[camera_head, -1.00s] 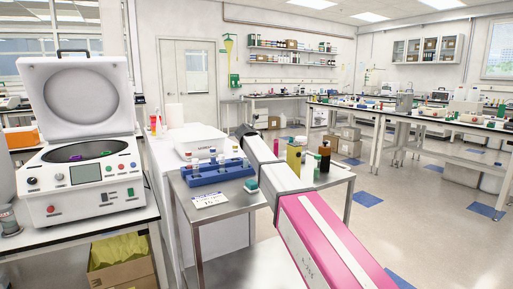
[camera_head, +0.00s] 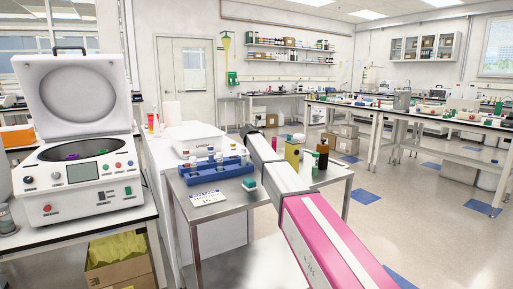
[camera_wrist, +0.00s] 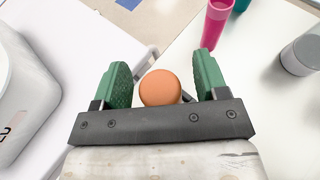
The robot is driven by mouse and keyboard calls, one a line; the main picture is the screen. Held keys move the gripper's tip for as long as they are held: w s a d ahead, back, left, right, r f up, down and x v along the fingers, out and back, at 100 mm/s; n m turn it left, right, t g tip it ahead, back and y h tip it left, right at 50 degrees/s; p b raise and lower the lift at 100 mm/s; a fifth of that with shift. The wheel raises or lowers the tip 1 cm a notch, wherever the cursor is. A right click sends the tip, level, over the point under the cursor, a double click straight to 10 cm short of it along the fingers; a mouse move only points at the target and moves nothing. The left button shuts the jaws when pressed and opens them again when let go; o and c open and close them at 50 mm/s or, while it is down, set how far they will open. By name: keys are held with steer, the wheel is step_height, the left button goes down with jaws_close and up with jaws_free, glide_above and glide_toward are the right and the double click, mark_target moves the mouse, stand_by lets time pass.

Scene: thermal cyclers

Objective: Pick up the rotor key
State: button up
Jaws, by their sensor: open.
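My gripper (camera_wrist: 162,62) shows in the wrist view with its two green fingers apart. No rotor key can be made out there.
A pink tube (camera_wrist: 215,25) and a grey-white cylinder (camera_wrist: 302,55) stand right of the fingers. The blue rack (camera_head: 215,170) and a brown bottle (camera_head: 322,155) stand on the table. An open-lidded centrifuge (camera_head: 78,150) is at left.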

steer(key=shift+w+f, duration=0.2)
steer(key=shift+w, duration=0.2)
steer(key=shift+d, duration=0.1)
steer(key=c, duration=1.1)
steer(key=shift+r, duration=0.15)
